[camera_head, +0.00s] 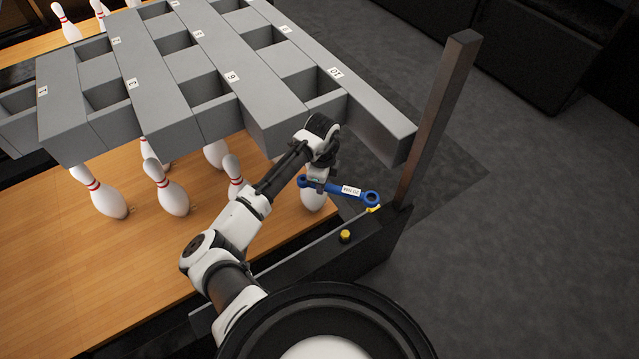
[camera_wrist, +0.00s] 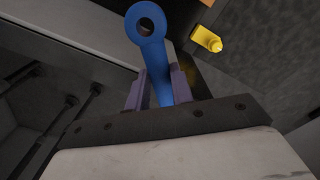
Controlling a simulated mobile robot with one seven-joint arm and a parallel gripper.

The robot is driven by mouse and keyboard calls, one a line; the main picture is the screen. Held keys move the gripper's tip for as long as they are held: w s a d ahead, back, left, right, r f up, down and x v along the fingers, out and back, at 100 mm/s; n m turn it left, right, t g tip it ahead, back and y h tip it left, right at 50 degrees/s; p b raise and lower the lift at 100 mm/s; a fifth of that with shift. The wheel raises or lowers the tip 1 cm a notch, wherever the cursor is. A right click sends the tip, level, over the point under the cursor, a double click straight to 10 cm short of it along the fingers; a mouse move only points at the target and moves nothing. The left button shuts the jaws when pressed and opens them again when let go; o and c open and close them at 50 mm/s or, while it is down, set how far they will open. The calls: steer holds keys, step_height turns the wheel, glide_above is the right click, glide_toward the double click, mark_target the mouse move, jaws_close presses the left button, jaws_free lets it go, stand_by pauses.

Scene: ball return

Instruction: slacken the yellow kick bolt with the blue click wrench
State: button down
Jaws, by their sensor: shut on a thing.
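My gripper (camera_head: 316,180) is shut on the blue click wrench (camera_head: 335,188), near its left end in the head view. The wrench has a ring at its right end and a white label on its shaft. In the wrist view its shaft runs between the two purple fingers of my gripper (camera_wrist: 159,85), with the ring (camera_wrist: 147,22) beyond them. A yellow bolt (camera_head: 345,236) stands on the dark side rail, apart from the wrench. A second yellow piece (camera_head: 374,208) shows partly behind the ring. One yellow bolt (camera_wrist: 207,39) is right of the ring in the wrist view. I cannot tell which is the kick bolt.
A grey slotted rack (camera_head: 210,60) with numbered labels hangs over several white pins (camera_head: 170,190) on the wooden lane (camera_head: 80,260). A dark upright post (camera_head: 435,115) rises just right of the wrench. Open grey floor (camera_head: 530,230) lies to the right.

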steer(key=m, duration=0.2)
steer(key=m+b, duration=0.1)
steer(key=m, duration=0.1)
steer(key=shift+w+a+f, duration=0.15)
steer(key=shift+w+a, duration=0.1)
steer(key=shift+w, duration=0.1)
steer(key=m, duration=0.4)
steer(key=shift+w+a+b, duration=0.15)
steer(key=shift+w+b, duration=0.05)
steer(key=shift+b, duration=0.2)
